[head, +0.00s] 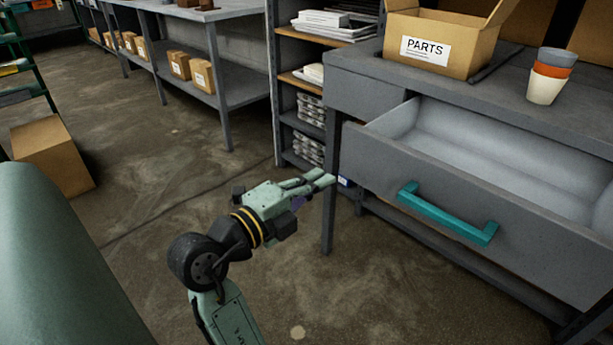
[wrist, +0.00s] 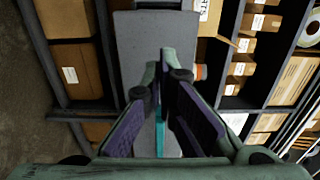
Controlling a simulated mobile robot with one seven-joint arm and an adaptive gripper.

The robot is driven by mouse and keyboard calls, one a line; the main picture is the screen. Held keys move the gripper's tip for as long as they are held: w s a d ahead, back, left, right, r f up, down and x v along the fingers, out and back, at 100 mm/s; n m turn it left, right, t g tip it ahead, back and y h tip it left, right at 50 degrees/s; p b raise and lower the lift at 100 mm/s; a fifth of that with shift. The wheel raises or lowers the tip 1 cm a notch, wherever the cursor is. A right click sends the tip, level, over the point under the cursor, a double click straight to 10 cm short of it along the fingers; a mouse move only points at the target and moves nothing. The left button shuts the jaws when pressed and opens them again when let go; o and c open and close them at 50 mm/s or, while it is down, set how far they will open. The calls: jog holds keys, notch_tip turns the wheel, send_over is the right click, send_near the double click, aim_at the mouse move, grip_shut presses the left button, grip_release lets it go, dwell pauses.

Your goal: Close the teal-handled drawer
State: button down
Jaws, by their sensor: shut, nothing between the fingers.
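The grey drawer (head: 480,215) of the bench stands pulled out, and its pale inside shows empty in the part in view. Its teal handle (head: 445,215) runs across the front. My gripper (head: 328,179) is shut and empty, in the picture to the left of the handle and apart from it. In the wrist view, the shut fingers (wrist: 167,75) point at the bench, and a strip of the teal handle (wrist: 158,135) shows between them. The drawer's right end is cut off in the head view.
The bench top (head: 480,90) holds an open PARTS box (head: 437,50) and stacked cups (head: 551,76). A shelf rack (head: 287,90) stands left of the bench. A cardboard box (head: 52,155) lies on the floor at left. The floor around my gripper looks clear.

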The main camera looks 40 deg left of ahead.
aim_at(357, 156)
jog(key=w+p, duration=0.2)
jog(key=w, duration=0.6)
jog(key=shift+w+d, duration=0.15)
jog(key=shift+w, duration=0.2)
jog(key=shift+w, duration=0.1)
jog(key=w+b, duration=0.3)
jog(key=w, duration=0.5)
jog(key=w+b, duration=0.3)
jog(key=w, duration=0.5)
jog(key=w+d+b, duration=0.1)
jog(key=w+b, duration=0.3)
jog(key=w, duration=0.5)
jog(key=shift+w, duration=0.15)
jog(key=shift+r, duration=0.15)
